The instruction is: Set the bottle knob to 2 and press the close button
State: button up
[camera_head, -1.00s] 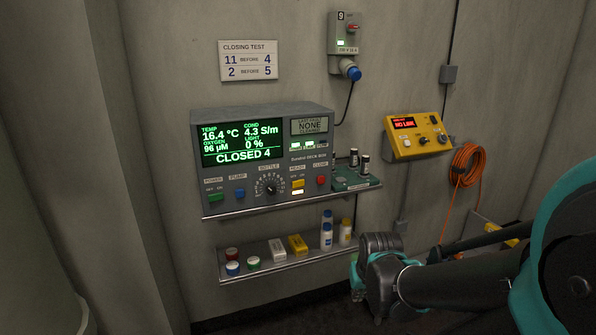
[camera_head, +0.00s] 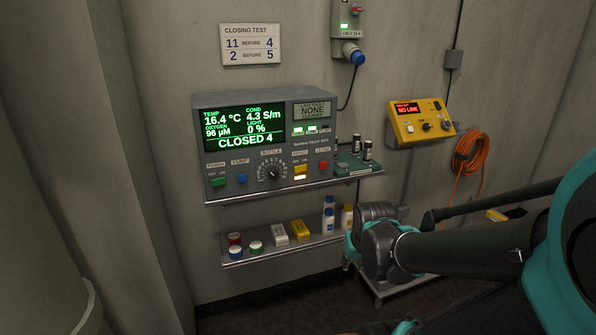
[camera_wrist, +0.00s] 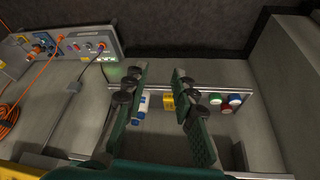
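The grey control box (camera_head: 240,140) sits on the upper wall shelf, its green display reading CLOSED 4. The bottle knob (camera_head: 273,174) is a dark dial with a white pointer and a ring of numbers; its exact setting is too small to read. The red close button (camera_head: 323,166) is at the panel's right, under a small label. My gripper (camera_wrist: 160,85) shows in the wrist view with its two fingers spread apart and nothing between them. In the head view my arm's end is at the lower right of the box, apart from it; the fingertips are hidden there.
A lower shelf (camera_head: 285,249) holds coloured caps, small boxes and bottles. A green board with dark cylinders (camera_head: 355,163) stands right of the box. A yellow device (camera_head: 421,121) and an orange cable coil (camera_head: 471,153) are on the wall. A sign (camera_head: 251,44) hangs above.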

jog(key=o, duration=0.5)
jog(key=w+a+r, duration=0.2)
jog(key=w+r, duration=0.1)
jog(key=r, duration=0.1)
jog(key=w+a+r+n+t, duration=0.1)
jog(key=w+a+r, duration=0.2)
jog(key=r, duration=0.1)
jog(key=w+a+r+t, duration=0.1)
jog(key=w+a+r, duration=0.2)
jog(key=w+r, duration=0.1)
jog(key=shift+a+r+n, duration=0.2)
jog(key=shift+n, duration=0.2)
jog(key=n+t+y, duration=0.2)
send_near(274, 175)
jog(key=x, duration=0.8)
jog(key=shift+w+f, duration=0.25)
jog(key=shift+w, duration=0.05)
jog(key=shift+a, duration=0.1)
jog(key=c, duration=1.2)
